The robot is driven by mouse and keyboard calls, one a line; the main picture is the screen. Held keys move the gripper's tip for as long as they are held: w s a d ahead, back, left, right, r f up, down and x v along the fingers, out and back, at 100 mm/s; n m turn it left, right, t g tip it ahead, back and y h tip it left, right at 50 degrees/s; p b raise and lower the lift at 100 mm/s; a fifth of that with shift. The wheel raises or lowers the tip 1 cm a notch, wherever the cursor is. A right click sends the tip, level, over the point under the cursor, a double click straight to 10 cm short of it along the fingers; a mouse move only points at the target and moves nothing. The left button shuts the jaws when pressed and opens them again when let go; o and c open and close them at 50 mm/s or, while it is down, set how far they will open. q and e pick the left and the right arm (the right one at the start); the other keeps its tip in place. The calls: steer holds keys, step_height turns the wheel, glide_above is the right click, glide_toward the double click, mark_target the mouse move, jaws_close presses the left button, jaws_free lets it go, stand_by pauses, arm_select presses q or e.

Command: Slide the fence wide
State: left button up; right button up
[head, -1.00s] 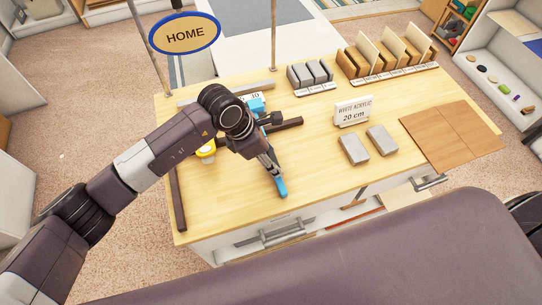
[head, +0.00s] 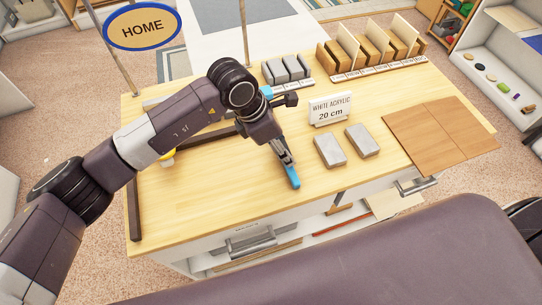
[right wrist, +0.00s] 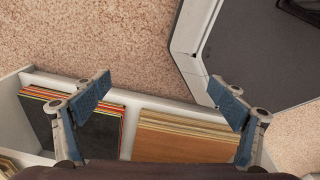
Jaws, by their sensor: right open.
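A dark brown bar (head: 212,136), which looks like the fence, lies across the left part of the wooden table behind my left arm. Its right end is hidden. My left gripper (head: 288,165) hangs over the table, to the right of the bar's visible part, with a blue fingertip pointing down to the front. Its grip is too small to judge. A small blue piece (head: 267,91) shows beside its wrist; I cannot tell what it belongs to. My right gripper (right wrist: 163,92) is open and empty in the right wrist view, above a bin of sheets.
A sign reading "WHITE ACRYLIC 20 cm" (head: 331,108) stands behind two grey blocks (head: 330,150) (head: 362,140). Brown sheets (head: 441,137) lie at the right. Racks of upright pieces (head: 375,55) line the back. A dark strip (head: 134,210) edges the table's left side.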

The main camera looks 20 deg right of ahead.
arm_select(q)
steer(key=shift+d+f+b, duration=0.35)
steer(key=shift+d+b, duration=0.15)
steer(key=shift+d, duration=0.35)
steer(key=shift+d+r+b, duration=0.3)
steer(key=shift+d+b, duration=0.6)
steer(key=shift+b, duration=0.05)
steer(key=shift+w+d, duration=0.1)
steer(key=shift+d, duration=0.2)
steer(key=shift+d+r, duration=0.1)
steer(key=shift+d, duration=0.05)
steer(key=shift+r, duration=0.1)
steer(key=o, duration=1.3)
steer(key=shift+c, duration=0.2)
steer(key=o, duration=0.4)
steer(key=shift+d, duration=0.15)
steer(key=v, duration=1.2)
arm_select(e)
steer(key=a+f, duration=0.1)
steer(key=f, duration=0.1)
steer(key=a+f, duration=0.1)
steer(key=f, duration=0.1)
steer(key=shift+a+f, duration=0.1)
steer(key=shift+a, duration=0.2)
steer(key=shift+s, duration=0.1)
